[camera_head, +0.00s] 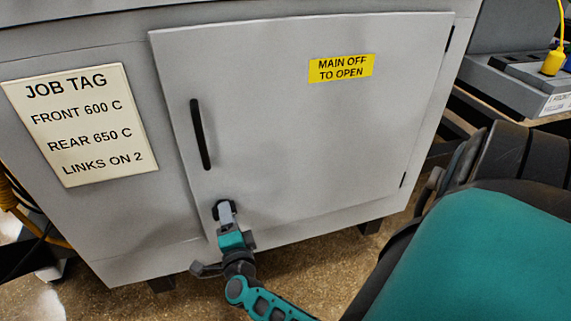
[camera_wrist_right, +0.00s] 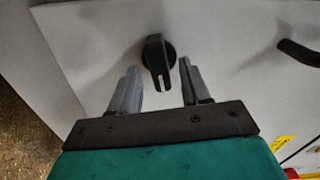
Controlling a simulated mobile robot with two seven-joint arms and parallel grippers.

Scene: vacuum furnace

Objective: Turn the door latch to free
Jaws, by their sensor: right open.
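The door latch is a black knob (camera_wrist_right: 158,62) with a white mark on its handle, mounted low on the grey furnace door (camera_head: 300,120). In the head view the latch (camera_head: 217,208) shows only in part behind my gripper. My right gripper (camera_head: 226,210) is in front of it, and in the wrist view the open gripper (camera_wrist_right: 157,82) has one finger on each side of the knob's handle. Both fingers look apart from the knob, with a gap on each side. The door looks closed. My left gripper is not in view.
A black vertical door handle (camera_head: 200,134) is above the latch. A yellow label (camera_head: 341,68) reads "MAIN OFF TO OPEN". A job tag (camera_head: 80,123) is on the panel at left. A grey box with a yellow plug (camera_head: 553,62) stands at the upper right.

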